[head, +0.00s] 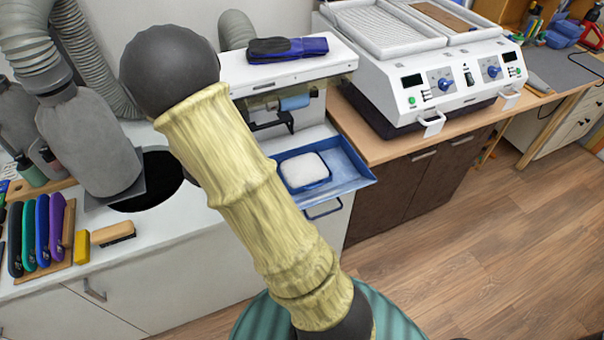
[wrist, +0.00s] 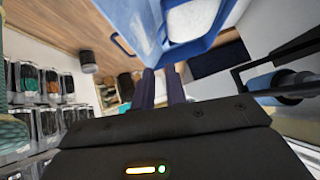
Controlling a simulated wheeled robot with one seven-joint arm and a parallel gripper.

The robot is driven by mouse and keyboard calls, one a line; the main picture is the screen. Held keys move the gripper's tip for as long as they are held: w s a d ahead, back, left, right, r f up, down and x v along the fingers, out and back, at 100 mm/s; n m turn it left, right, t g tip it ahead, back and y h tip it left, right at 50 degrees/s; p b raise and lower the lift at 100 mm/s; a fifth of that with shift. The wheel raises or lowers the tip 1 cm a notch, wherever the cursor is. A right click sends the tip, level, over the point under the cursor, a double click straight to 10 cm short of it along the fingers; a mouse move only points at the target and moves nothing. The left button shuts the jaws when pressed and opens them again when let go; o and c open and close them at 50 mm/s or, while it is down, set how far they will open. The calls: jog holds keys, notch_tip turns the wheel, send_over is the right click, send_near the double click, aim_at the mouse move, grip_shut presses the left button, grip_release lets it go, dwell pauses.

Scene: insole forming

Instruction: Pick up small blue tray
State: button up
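In the head view, the small blue tray (head: 304,186) holds a block of white material. It sits inside a larger open blue tray or drawer (head: 350,176) that sticks out from the white machine. In the wrist view, blue tray surfaces (wrist: 213,40) fill the top, with white material showing inside. My gripper (wrist: 161,71) shows there as two dark fingers with a narrow gap between them. Their tips reach the lower blue edge. I cannot tell whether they touch or clasp it. In the head view the gripper is hidden behind my arm.
The white machine (head: 340,60) stands behind the tray with a dark blue item (head: 287,48) on top. A counter with a twin-bed heater (head: 440,75) is to the right. Brushes and colored tools (head: 45,230) lie at left. The wooden floor (head: 480,230) is clear.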

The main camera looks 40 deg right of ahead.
jog(key=shift+s+d, duration=0.1)
jog(key=shift+s, duration=0.05)
send_near(313, 187)
jog(key=x, duration=0.3)
jog(key=shift+b, duration=0.35)
jog(key=shift+d+f, duration=0.35)
jog(key=shift+f, duration=0.05)
jog(key=shift+x, duration=2.65)
jog(key=shift+d+r, duration=0.1)
jog(key=shift+r, duration=0.05)
